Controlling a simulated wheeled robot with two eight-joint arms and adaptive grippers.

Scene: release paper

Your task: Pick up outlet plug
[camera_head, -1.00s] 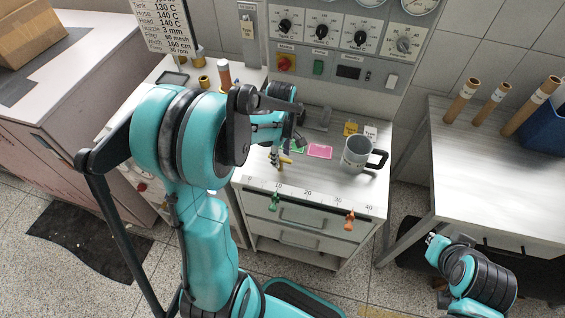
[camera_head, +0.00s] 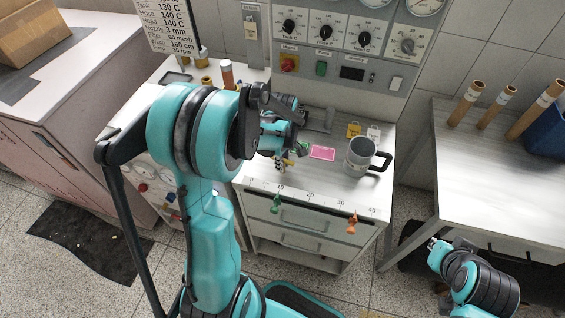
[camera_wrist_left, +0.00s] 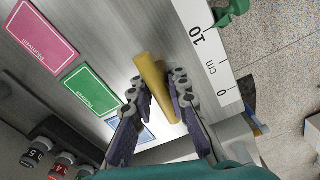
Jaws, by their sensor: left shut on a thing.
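The outlet plug appears to be the yellow rod (camera_wrist_left: 155,87) between my left fingers in the left wrist view. It is plain, smooth and slightly tilted there. My left gripper (camera_wrist_left: 160,100) is shut on it, with a finger on each side. In the head view the left gripper (camera_head: 280,160) is over the left front of the grey worktop (camera_head: 325,190), largely hidden by my own arm. Whether the rod touches the worktop is unclear. My right gripper (camera_head: 436,244) hangs low at the right, too small to read.
Pink (camera_head: 322,153) and green (camera_wrist_left: 92,89) cards lie on the worktop, near a grey mug (camera_head: 360,157). A ruler strip (camera_wrist_left: 215,60) runs along its front edge. Green (camera_head: 277,203) and orange (camera_head: 352,222) clips hang there. The control panel (camera_head: 345,50) stands behind.

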